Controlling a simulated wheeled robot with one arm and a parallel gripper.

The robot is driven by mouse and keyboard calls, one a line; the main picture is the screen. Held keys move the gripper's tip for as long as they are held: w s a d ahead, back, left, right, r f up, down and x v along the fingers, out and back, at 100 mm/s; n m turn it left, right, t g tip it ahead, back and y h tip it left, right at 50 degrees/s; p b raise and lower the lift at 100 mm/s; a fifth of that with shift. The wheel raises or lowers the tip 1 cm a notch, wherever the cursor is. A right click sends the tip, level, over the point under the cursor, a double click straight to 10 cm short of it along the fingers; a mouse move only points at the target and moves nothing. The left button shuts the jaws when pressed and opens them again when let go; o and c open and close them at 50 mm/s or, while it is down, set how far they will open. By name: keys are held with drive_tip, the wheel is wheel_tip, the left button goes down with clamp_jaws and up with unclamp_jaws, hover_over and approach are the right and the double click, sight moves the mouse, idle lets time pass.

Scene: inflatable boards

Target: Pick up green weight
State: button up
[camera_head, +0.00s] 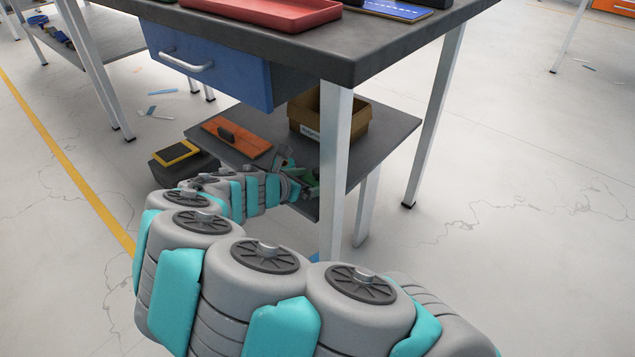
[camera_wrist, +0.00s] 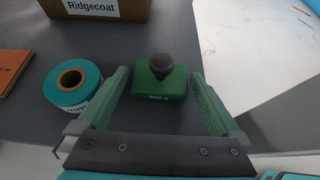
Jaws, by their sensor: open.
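The green weight (camera_wrist: 160,84) is a green block with a round black knob on top. It sits on the dark lower shelf (camera_wrist: 30,115) in the wrist view. My gripper (camera_wrist: 157,92) is open, with one green-padded finger on each side of the weight. The weight lies between the fingertips, with visible gaps to both fingers. In the head view my gripper (camera_head: 300,178) reaches over the front edge of the lower shelf, beside the table leg. The weight is hard to make out there, partly hidden by my gripper and arm.
A teal tape roll (camera_wrist: 73,87) stands close to the left finger. A cardboard box (camera_wrist: 100,8) marked Ridgecoat is behind. An orange float (camera_head: 236,138) lies on the shelf at left. The table leg (camera_head: 336,170) and tabletop (camera_head: 330,50) are close to my arm.

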drive_tip(key=shift+w+d+f, duration=0.15)
drive_tip(key=shift+w+d, duration=0.05)
drive_tip(key=shift+c, duration=0.2)
clamp_jaws()
idle(0.5)
